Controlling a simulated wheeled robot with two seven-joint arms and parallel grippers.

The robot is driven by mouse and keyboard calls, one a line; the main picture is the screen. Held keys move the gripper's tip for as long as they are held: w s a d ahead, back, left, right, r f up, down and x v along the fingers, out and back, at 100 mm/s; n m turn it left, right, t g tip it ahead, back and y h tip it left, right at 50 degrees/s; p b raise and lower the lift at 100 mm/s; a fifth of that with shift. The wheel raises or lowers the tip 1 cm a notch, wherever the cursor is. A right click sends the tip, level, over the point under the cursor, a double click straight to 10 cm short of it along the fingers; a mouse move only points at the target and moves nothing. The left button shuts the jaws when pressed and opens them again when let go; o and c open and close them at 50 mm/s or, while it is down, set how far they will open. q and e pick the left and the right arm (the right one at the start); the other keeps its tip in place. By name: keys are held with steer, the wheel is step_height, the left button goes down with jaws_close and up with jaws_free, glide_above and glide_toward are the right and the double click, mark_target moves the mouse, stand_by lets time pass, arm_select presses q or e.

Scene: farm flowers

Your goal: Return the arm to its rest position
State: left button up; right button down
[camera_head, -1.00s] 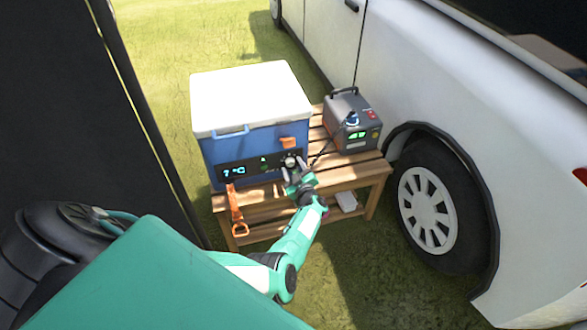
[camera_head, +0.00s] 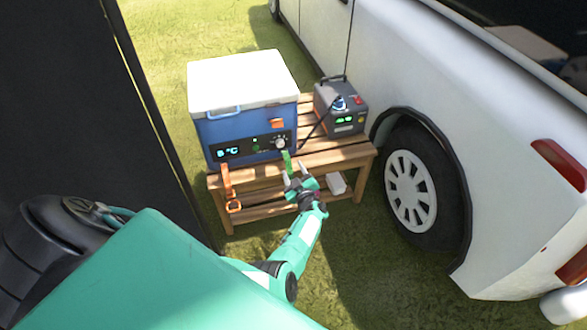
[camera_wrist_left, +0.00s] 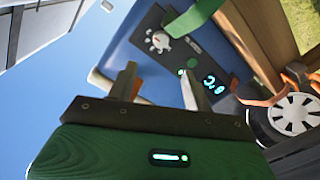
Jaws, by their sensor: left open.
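My left arm (camera_head: 297,238) reaches up from the bottom of the head view. My left gripper (camera_head: 294,173) is open and empty in front of the cooler's control panel, below and apart from the white knob (camera_head: 280,142). In the left wrist view its two fingers (camera_wrist_left: 158,72) stand apart with nothing between them. The knob (camera_wrist_left: 157,42) and the lit display (camera_wrist_left: 213,84) show beyond them. The blue cooler (camera_head: 222,130) has a white lid, which is shut. My right gripper is not in view.
The cooler stands on a slatted wooden table (camera_head: 340,160) beside a grey power unit (camera_head: 338,112) with a plugged-in cable. An orange strap (camera_head: 227,182) hangs at the table's front left. A white vehicle (camera_head: 440,80) stands close on the right. Grass in front is open.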

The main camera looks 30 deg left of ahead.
arm_select(q)
steer(key=shift+s+d+f, duration=0.1)
steer(key=shift+s+d, duration=0.15)
steer(key=shift+d, duration=0.1)
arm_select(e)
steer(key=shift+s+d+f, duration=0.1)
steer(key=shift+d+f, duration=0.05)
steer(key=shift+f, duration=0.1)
